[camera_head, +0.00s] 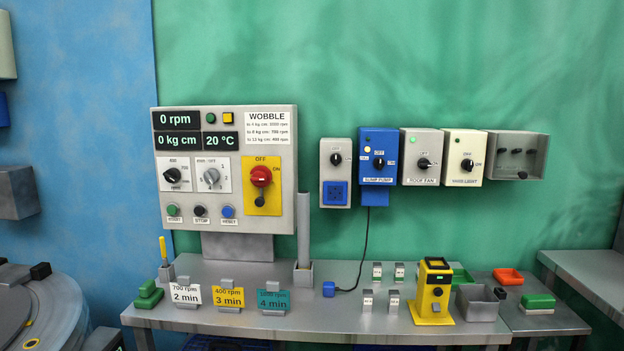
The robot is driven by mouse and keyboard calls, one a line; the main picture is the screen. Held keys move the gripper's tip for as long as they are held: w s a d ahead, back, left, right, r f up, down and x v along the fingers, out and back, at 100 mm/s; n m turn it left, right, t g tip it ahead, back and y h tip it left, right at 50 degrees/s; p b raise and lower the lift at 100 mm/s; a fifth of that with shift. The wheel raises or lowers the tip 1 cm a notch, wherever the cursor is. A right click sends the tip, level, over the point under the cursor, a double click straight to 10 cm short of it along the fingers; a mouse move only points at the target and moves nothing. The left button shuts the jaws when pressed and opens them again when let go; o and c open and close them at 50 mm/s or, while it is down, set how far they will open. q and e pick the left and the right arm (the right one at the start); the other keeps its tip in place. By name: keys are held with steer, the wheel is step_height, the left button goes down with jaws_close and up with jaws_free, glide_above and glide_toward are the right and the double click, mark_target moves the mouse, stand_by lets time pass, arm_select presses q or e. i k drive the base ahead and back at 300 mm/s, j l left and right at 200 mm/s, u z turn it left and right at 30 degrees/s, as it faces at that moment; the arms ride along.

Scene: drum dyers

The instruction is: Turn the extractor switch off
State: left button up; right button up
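A grey control panel (226,240) stands on the wall side of the bench; its displays read 0 rpm, 0 kg cm and 20 °C. On its right is a red rotary switch (261,177) on a yellow plate (262,207), with OFF printed above it. Its exact pointing direction is too small to tell. I cannot read the word extractor on any label. To the right are wall boxes with black knobs: a blue sump pump box (378,143), a roof fan box (421,143) and a cream light box (465,142). Neither of my grippers is in view.
The grey bench (340,321) holds number cards, including a yellow 400 rpm card (228,297), a yellow device (433,293) and small trays. A grey drum (55,315) is at the lower left.

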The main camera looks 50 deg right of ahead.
mark_target(261, 177)
steer(key=z, duration=1.65)
